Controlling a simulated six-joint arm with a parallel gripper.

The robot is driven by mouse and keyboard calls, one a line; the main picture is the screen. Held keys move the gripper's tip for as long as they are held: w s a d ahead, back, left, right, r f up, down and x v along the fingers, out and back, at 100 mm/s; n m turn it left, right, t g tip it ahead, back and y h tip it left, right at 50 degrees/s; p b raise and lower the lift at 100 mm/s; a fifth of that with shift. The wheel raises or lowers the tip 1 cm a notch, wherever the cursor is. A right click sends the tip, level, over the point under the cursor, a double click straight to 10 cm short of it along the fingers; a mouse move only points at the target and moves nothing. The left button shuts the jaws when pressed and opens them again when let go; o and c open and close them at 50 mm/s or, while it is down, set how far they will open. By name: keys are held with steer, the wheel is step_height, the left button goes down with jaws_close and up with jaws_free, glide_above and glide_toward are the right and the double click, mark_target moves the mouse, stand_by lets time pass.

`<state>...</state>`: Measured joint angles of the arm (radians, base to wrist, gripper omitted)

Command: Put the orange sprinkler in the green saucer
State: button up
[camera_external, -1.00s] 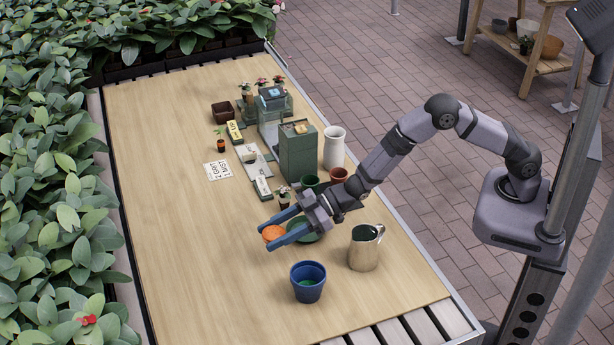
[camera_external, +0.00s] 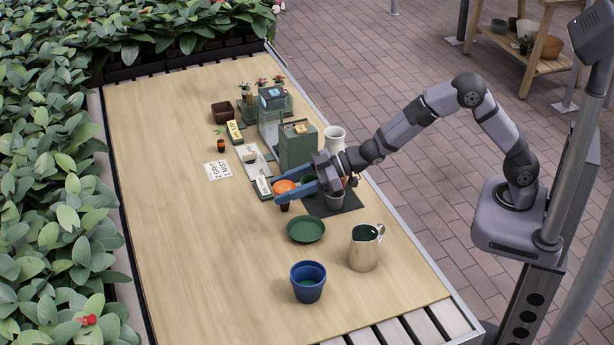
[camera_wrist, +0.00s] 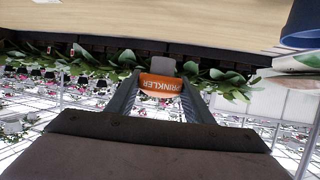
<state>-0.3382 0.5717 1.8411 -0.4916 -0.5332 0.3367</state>
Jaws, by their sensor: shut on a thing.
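The orange sprinkler (camera_external: 284,186) is between the blue fingers of my gripper (camera_external: 283,191), held above the table beside the dark mat. It also shows in the wrist view (camera_wrist: 160,84), with the word SPRINKLER on it, between the two fingers. My gripper is shut on it. The green saucer (camera_external: 306,229) lies empty on the table, nearer the camera than my gripper and a little to its right. The sprinkler is apart from the saucer.
A blue pot (camera_external: 308,282) and a metal pitcher (camera_external: 365,248) stand near the saucer. A grey pot (camera_external: 334,200) is on the dark mat (camera_external: 318,210) by my gripper. Green machines (camera_external: 297,146) and a white vase (camera_external: 335,138) stand behind. The table's left side is clear.

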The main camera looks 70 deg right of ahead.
steer(key=m+h, duration=0.1)
glide_above(306, 233)
step_height(306, 233, down, 4)
steer(key=shift+t, duration=0.3)
steer(key=shift+w+f+p, duration=0.1)
steer(key=shift+f+p, duration=0.2)
steer(key=shift+f, duration=4.7)
steer(key=shift+f, duration=0.1)
steer(key=shift+f, duration=0.1)
steer(key=o, duration=1)
steer(key=shift+o, duration=0.2)
